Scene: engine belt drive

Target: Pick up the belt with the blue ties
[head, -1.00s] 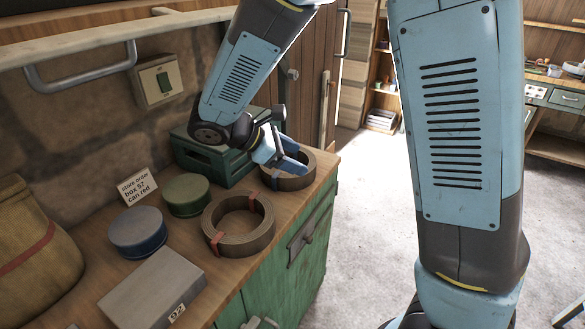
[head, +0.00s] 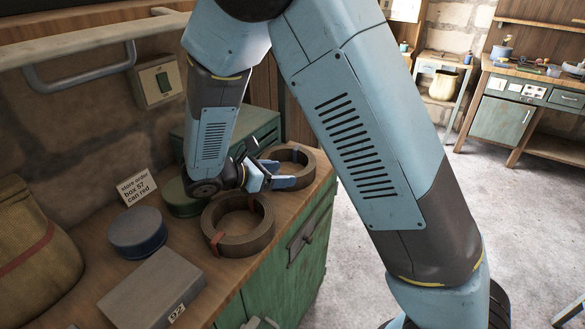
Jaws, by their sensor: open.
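Two coiled brown belts lie on the wooden worktop in the head view. The far belt (head: 306,171) shows what looks like a blue tie on its back rim; its left side is partly hidden by my gripper. The near belt (head: 238,240) has red ties. My gripper (head: 284,175) is open, its blue fingers at the near left side of the far belt, pointing right. I cannot tell whether a finger is inside the ring or touching it. Nothing is seen held.
A green can (head: 177,200), partly hidden by my arm, and a blue can (head: 137,232) stand left of the belts. A grey box (head: 150,288), a sack (head: 32,240) and a note card (head: 137,187) are further left. A green crate (head: 258,127) stands behind.

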